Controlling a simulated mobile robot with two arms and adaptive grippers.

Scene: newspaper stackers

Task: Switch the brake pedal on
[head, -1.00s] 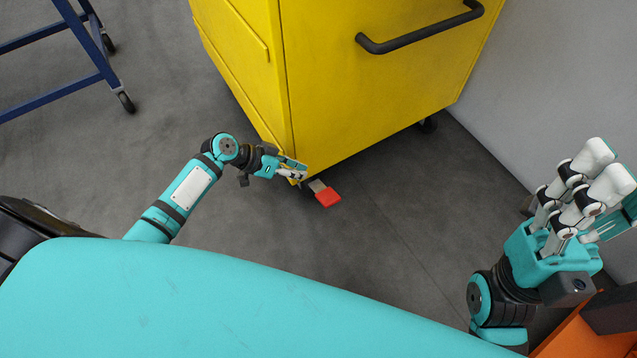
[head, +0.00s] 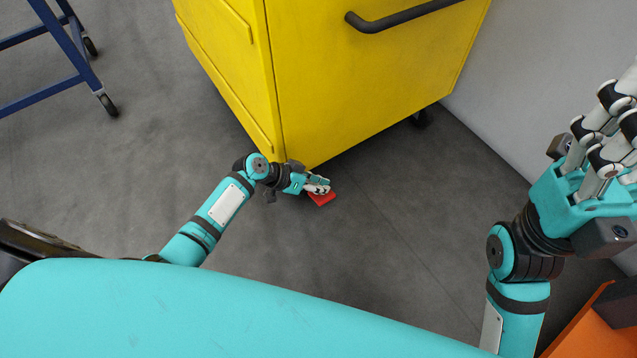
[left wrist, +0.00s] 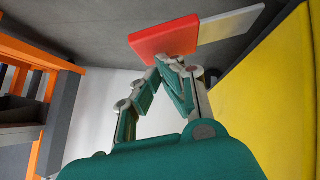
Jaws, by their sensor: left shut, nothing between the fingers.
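The red brake pedal (head: 322,198) sticks out at the near bottom corner of the yellow cart (head: 350,100). My left gripper (head: 322,186) is shut and empty, with its fingertips over the pedal in the head view and partly hiding it. In the left wrist view the red pedal (left wrist: 163,40) and its pale metal arm (left wrist: 230,25) lie just past the fingertips (left wrist: 170,62). I cannot tell whether they touch. My right gripper (head: 610,125) is raised at the right edge of the head view, far from the pedal, with its tips cut off.
The cart has a black handle (head: 400,18) and a caster (head: 420,119). A blue wheeled frame (head: 75,75) stands at the upper left. A grey wall (head: 540,80) is behind right. An orange object (head: 580,325) is at lower right. Floor around the pedal is clear.

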